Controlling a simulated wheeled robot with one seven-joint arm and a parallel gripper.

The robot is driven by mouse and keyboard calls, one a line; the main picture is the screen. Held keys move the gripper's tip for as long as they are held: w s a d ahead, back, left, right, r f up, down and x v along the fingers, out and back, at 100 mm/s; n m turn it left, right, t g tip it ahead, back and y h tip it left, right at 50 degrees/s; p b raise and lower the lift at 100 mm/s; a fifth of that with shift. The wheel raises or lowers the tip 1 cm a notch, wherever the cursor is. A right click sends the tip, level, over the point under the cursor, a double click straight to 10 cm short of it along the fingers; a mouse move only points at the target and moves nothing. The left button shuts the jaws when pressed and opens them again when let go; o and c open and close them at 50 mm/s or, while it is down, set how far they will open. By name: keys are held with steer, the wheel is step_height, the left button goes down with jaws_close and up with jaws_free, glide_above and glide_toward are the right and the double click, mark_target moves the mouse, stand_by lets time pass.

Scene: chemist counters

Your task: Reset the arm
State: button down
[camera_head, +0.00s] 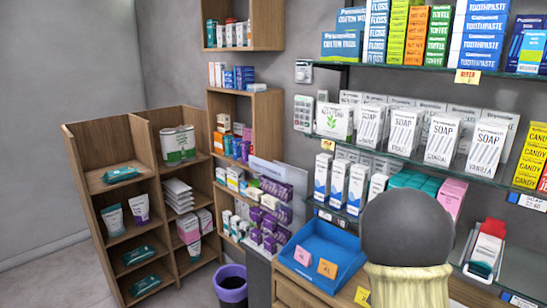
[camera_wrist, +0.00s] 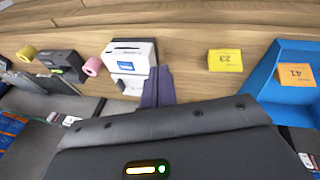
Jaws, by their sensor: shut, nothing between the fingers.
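My gripper (camera_wrist: 158,86) shows in the wrist view as two dark, narrow fingers lying together, with nothing held between them. The broad dark gripper body with a small lit indicator fills the bottom of that view. The fingers point toward a wooden counter top (camera_wrist: 190,45), and a white box-like device (camera_wrist: 128,58) is just left of them; I cannot tell whether they touch it. In the head view the gripper does not show. A dark rounded part of my arm with a cream collar blocks the lower right there.
A blue tray (camera_head: 322,246) with price cards is on the counter; its edge shows in the wrist view (camera_wrist: 268,72). A yellow card (camera_wrist: 226,60), pink roll (camera_wrist: 92,66) and yellow roll (camera_wrist: 27,53) lie nearby. Stocked glass shelves (camera_head: 440,170) stand behind. A purple-rimmed bin (camera_head: 231,288) is on the floor.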

steer(key=s+a+r+n+t+y, duration=0.1)
steer(key=s+a+n+y, duration=0.3)
steer(key=s+a, duration=1)
steer(key=a+n+t, duration=0.1)
steer(key=a+n, duration=0.2)
steer(key=shift+s+a+r, duration=0.15)
steer(key=shift+s+a, duration=0.05)
steer(key=shift+s, duration=0.2)
